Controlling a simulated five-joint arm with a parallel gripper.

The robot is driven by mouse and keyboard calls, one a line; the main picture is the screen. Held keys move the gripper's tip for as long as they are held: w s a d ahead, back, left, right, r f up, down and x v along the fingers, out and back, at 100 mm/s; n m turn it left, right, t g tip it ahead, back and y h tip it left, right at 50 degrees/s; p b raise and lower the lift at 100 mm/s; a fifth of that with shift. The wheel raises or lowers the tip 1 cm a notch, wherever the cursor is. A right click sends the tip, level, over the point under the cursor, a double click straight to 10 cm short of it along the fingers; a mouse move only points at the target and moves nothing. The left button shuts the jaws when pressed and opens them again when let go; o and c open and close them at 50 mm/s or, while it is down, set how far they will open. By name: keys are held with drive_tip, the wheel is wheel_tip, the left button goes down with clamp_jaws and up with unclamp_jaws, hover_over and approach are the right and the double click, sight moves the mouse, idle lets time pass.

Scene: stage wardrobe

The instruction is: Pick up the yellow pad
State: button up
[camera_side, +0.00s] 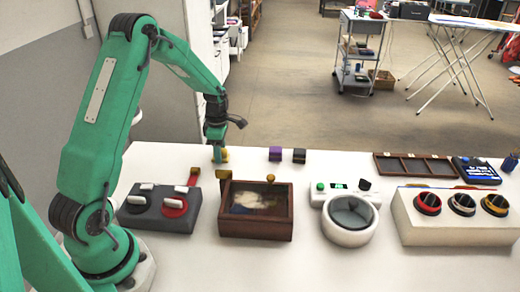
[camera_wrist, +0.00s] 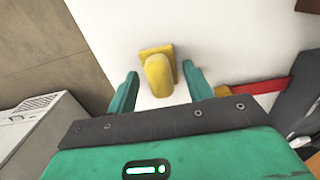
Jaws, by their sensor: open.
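The yellow pad (camera_wrist: 158,73) lies on the white table near its edge in the wrist view, a square base with a rounded raised part on top. My gripper (camera_wrist: 160,88) is open, with one green finger on each side of the pad's near part. I cannot tell whether either finger touches it. In the side view my gripper (camera_side: 217,158) points down at the back left of the table. A bit of the yellow pad (camera_side: 224,155) shows there, mostly hidden by the fingers.
Purple (camera_side: 275,153) and black (camera_side: 299,155) blocks sit to the right. A wooden tray (camera_side: 415,180) and a knobbed white box (camera_side: 450,236) are farther right.

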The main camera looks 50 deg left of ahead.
drive_tip(key=shift+c, duration=0.4)
drive_tip(key=c, duration=0.7)
drive_tip(key=shift+r, duration=0.1)
drive_tip(key=shift+r, duration=0.8)
wheel_tip(320, 180, up, 2)
drive_tip(key=shift+r, duration=0.2)
drive_tip(key=d+r, duration=0.2)
drive_tip(key=d, duration=0.2)
drive_tip(key=d+r, duration=0.2)
drive_tip(key=d, duration=0.1)
drive_tip(key=s+d+r, duration=0.1)
drive_tip(key=d+r, duration=0.2)
drive_tip(key=d, duration=0.1)
drive_tip(key=shift+d, duration=0.35)
drive_tip(key=shift+o, duration=0.5)
drive_tip(key=shift+f, duration=0.1)
